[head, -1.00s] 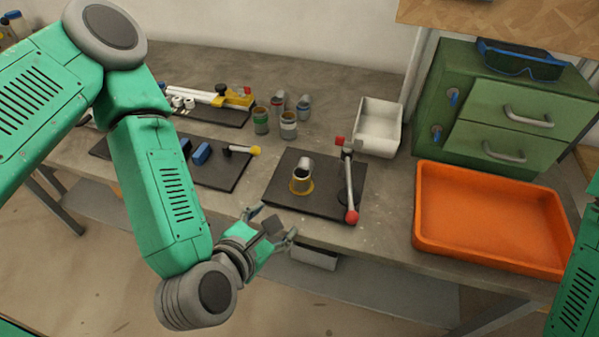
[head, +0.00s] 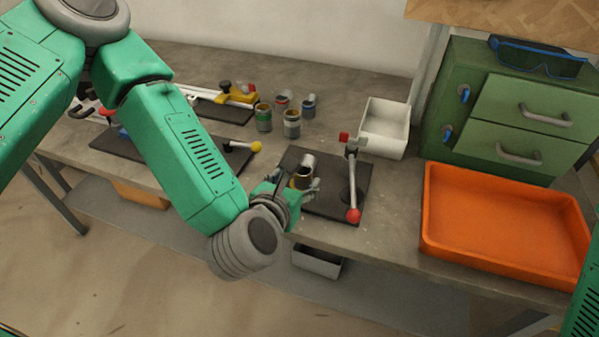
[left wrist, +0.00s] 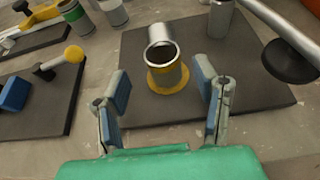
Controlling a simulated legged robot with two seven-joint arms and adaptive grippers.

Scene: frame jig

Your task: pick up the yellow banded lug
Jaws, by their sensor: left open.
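The yellow banded lug (head: 303,180) is a short grey metal tube with a yellow ring around its foot, standing on a dark plate (head: 345,205). In the left wrist view the lug (left wrist: 167,75) shows its dark open mouth, with a bare metal tube (left wrist: 158,36) leaning just behind it. My left gripper (head: 295,184) is open at the plate's near left side, close to the lug. In the left wrist view its two blue-padded fingers (left wrist: 163,82) stand apart, with the lug ahead between them; neither visibly touches it. My right gripper is out of view.
A red-knobbed lever clamp (head: 353,185) stands on the plate's right side. Several banded cups (head: 291,125) stand behind. A white bin (head: 384,130) and an orange tray (head: 500,262) lie to the right. A yellow-knobbed clamp (left wrist: 60,62) is to the left.

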